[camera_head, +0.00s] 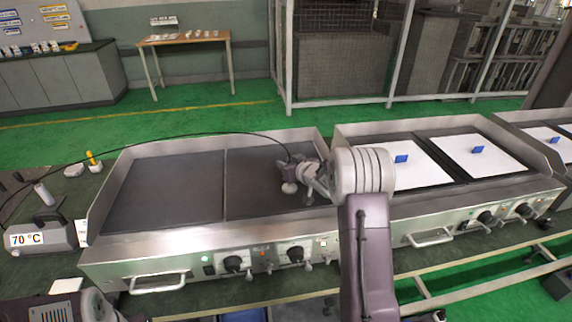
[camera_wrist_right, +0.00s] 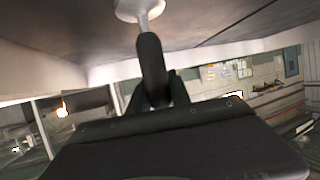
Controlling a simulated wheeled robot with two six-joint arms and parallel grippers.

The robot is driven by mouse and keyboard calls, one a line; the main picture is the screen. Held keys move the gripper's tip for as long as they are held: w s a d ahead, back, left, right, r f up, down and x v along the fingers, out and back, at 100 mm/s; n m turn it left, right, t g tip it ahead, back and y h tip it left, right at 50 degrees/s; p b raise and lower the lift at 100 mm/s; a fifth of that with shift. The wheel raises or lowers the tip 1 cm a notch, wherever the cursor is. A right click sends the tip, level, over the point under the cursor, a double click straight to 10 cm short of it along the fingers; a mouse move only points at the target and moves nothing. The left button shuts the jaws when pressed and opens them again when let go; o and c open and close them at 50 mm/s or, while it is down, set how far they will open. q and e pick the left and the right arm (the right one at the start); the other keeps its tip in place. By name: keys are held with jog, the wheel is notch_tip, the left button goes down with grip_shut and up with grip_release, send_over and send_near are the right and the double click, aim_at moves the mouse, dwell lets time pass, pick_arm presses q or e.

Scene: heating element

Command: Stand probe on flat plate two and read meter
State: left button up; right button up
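My right gripper (camera_head: 292,172) is over the right dark plate (camera_head: 262,185) of the left griddle. It is shut on the dark handle of the probe (camera_wrist_right: 152,68), which stands roughly upright. The probe's pale round foot (camera_head: 289,188) is at the plate surface and seems to touch it; it also shows in the right wrist view (camera_wrist_right: 138,9). A thin black cable arcs from the probe to the left. The meter (camera_head: 42,236) stands on the counter at the left and reads 70 °C. My left gripper is out of view.
The left dark plate (camera_head: 165,190) is empty. A second griddle at the right carries white sheets (camera_head: 480,155) with blue blocks (camera_head: 402,159). Knobs (camera_head: 295,254) and handles stick out along the griddle fronts. A yellow-topped item (camera_head: 92,159) stands behind the meter.

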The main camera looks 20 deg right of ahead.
jog(key=o, duration=0.4)
jog(key=shift+f, duration=0.1)
jog(key=shift+r, duration=0.2)
jog(key=p+v, duration=0.2)
jog(key=v, duration=1)
jog(key=shift+r, duration=0.1)
